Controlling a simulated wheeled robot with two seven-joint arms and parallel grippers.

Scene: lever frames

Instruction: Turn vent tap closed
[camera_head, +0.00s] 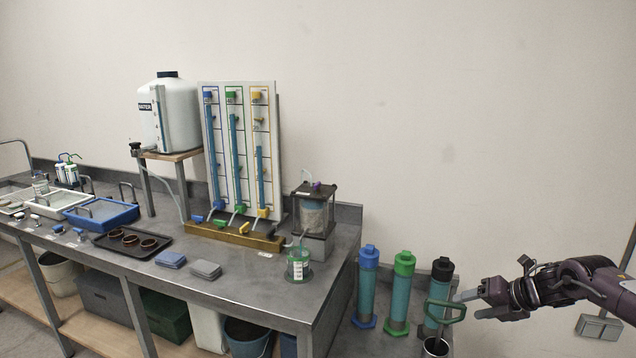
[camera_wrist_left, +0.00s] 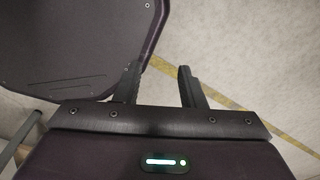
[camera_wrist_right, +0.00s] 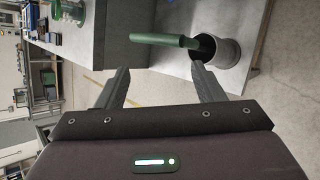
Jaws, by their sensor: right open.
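I cannot tell which fitting is the vent tap. A cell (camera_head: 314,214) on the bench has a small purple knob (camera_head: 316,186) on its top. A brass manifold (camera_head: 232,235) in front of the tube board carries blue, green and yellow levers. My right gripper (camera_head: 468,306) is open, well right of the bench, close to a green loop handle (camera_head: 445,311) that stands over a metal cup (camera_head: 436,347). In the right wrist view the handle (camera_wrist_right: 160,40) lies beyond the parted fingers (camera_wrist_right: 161,70). My left gripper (camera_wrist_left: 159,68) is open and empty over the floor.
Blue-, green- and black-capped cylinders stand right of the bench, the black-capped one (camera_head: 437,290) nearest my right gripper. A water tank (camera_head: 180,112) and tube board (camera_head: 262,100) stand at the back. A green-topped jar (camera_head: 299,265) sits near the bench's front right corner.

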